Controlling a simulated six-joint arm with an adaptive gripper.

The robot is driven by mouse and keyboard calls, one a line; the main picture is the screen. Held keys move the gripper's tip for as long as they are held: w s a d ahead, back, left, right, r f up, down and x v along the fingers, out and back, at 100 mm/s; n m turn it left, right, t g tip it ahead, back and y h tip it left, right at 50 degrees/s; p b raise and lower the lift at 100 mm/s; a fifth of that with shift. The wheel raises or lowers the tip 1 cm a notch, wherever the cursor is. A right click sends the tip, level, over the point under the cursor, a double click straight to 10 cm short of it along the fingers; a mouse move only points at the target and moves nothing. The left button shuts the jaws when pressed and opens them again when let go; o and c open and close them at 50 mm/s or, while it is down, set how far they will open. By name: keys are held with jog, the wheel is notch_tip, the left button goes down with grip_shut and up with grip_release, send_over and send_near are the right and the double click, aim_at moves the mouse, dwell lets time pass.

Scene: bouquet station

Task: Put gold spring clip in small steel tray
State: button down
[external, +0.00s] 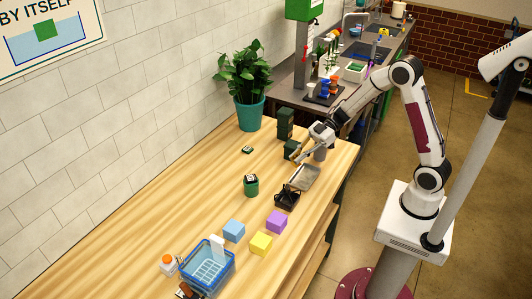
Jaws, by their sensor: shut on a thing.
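My gripper (299,157) is above the wood table near its right edge, pointing down and left. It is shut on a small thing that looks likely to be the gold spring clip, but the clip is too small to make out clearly. A small grey steel tray (308,179) lies on the table just below and in front of my gripper. My gripper is above the tray's far end; I cannot tell the exact height.
A black holder (287,199) stands against the tray's near side. Dark green boxes (285,123) stand behind my gripper. A dark green canister (251,185), blue (234,231), purple (277,221) and yellow (261,243) blocks and a blue basket (207,267) are nearer. The table's left middle is clear.

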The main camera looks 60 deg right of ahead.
jog(key=shift+f, duration=1.25)
jog(key=shift+f, duration=1.9)
jog(key=shift+f, duration=0.45)
jog(key=c, duration=2)
grip_release()
jog(key=shift+c, duration=0.2)
jog(key=shift+r, duration=0.2)
